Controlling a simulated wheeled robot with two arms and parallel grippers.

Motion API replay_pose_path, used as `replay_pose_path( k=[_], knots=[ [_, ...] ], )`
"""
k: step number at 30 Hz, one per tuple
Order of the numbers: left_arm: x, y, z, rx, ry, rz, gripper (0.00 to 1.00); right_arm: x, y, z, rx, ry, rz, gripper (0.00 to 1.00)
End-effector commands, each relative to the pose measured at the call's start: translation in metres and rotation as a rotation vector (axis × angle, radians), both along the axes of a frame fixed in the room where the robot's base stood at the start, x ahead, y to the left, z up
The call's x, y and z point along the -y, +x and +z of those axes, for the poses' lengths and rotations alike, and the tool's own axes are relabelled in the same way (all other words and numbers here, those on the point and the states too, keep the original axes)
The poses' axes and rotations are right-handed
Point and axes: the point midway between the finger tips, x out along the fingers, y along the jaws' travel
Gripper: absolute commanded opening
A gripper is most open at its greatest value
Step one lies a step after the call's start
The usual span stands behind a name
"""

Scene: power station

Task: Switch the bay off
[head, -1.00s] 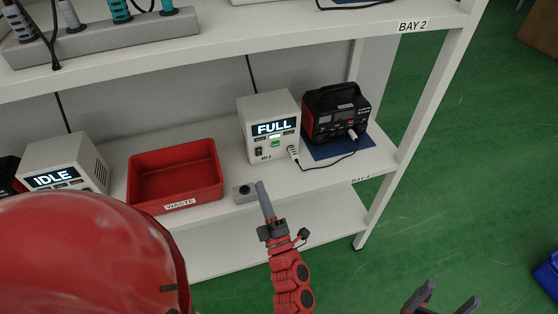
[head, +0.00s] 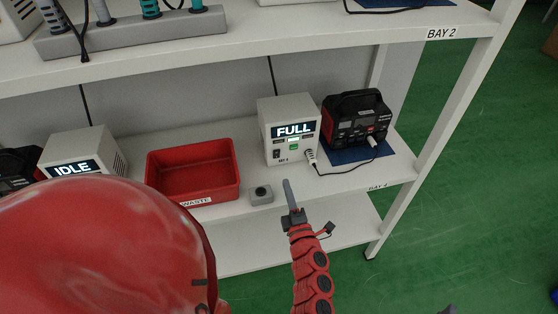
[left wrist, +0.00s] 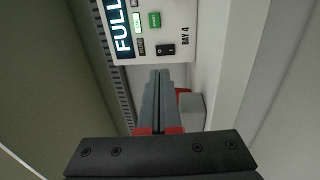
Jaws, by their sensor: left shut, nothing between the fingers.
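The white bay 4 charger (head: 289,132) on the lower shelf has a lit display reading FULL. Its front carries a green button (head: 294,147) and a black rocker switch (head: 277,154). In the left wrist view the charger's front (left wrist: 178,20) is at the top, with the rocker (left wrist: 165,50) just beyond my fingertips. My left gripper (head: 287,182) is shut and empty, in front of and slightly below the charger, apparently not touching it. Of my right gripper (head: 447,310), only a dark tip shows at the bottom edge.
A black and red battery unit (head: 356,119) on a blue mat stands right of the charger, joined by a plugged cable. A small grey box with a black button (head: 261,194) and a red WASTE bin (head: 193,172) are left. Another charger (head: 82,154) reads IDLE. The upper shelf (head: 240,60) overhangs.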

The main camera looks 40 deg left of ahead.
Motion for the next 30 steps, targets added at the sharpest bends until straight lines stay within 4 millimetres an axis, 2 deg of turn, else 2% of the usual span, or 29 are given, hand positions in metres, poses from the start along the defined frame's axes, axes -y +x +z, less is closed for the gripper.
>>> replay_pose_path(
  k=[1,6,12,18,30],
  knots=[
    [-0.010,0.006,0.003,0.001,0.002,0.005,0.00,0.000,0.000,0.002,0.000,0.000,0.000,0.76],
    [-0.038,0.031,0.008,0.002,0.001,0.003,0.00,0.000,0.000,0.007,0.000,0.000,0.000,0.76],
    [-0.063,0.053,0.012,-0.002,0.003,0.001,0.00,0.000,0.000,0.012,0.000,0.000,0.000,0.76],
    [-0.075,0.062,0.012,-0.001,0.000,0.001,0.00,0.000,0.000,0.014,0.000,0.000,0.000,0.76],
    [-0.077,0.064,0.011,-0.001,0.000,0.001,0.00,0.000,0.000,0.012,0.000,0.000,0.000,0.76]
  ],
)
